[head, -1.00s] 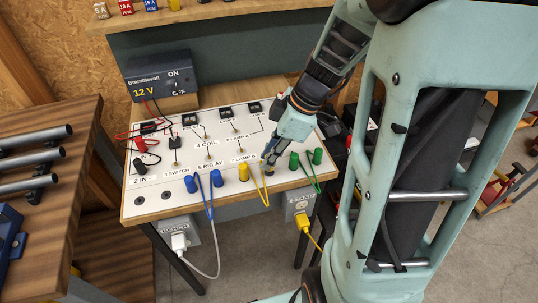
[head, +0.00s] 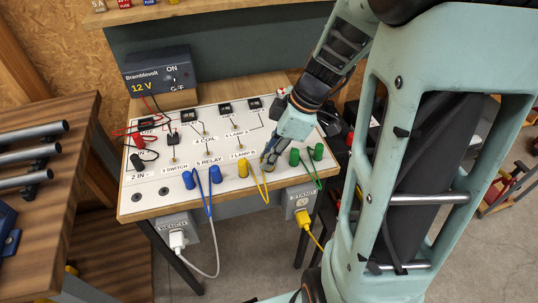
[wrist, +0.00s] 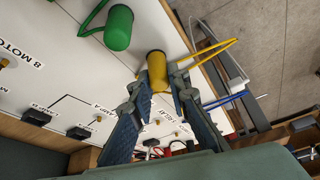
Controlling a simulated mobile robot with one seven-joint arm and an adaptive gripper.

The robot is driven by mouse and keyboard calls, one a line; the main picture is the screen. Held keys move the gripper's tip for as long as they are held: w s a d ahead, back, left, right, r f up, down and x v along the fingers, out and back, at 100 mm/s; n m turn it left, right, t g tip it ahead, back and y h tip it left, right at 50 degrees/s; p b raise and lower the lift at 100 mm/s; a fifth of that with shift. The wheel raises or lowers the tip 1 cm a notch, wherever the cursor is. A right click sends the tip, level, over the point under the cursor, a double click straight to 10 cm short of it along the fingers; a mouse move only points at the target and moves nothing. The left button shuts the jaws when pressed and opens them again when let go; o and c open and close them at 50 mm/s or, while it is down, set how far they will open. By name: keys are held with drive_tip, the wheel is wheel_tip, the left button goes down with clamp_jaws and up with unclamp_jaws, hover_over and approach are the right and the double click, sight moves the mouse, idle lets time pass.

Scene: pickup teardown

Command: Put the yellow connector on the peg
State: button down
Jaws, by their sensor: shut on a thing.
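The yellow connector (wrist: 157,70) sits between the two fingers of my gripper (wrist: 160,92) in the wrist view, with a yellow wire running from it. In the head view my gripper (head: 269,161) is low over the right part of the white board (head: 150,200), near the front edge. It hides most of the held connector there. Another yellow connector (head: 243,168) stands on the board just left of my gripper, joined to the yellow wire. Bare brass pegs stand behind the row of connectors, one of them near the lamp labels (head: 237,146). I cannot tell whether the held connector touches the board.
Green connectors (head: 295,157) stand close right of my gripper. Blue connectors (head: 189,180) stand to the left with a hanging blue wire. A 12 V supply box (head: 160,80) is at the back left. A wooden bench (head: 75,130) stands at the left.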

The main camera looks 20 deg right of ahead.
drive_tip(key=c, duration=1.8)
unclamp_jaws()
drive_tip(key=shift+o, duration=0.2)
drive_tip(key=shift+r, duration=0.1)
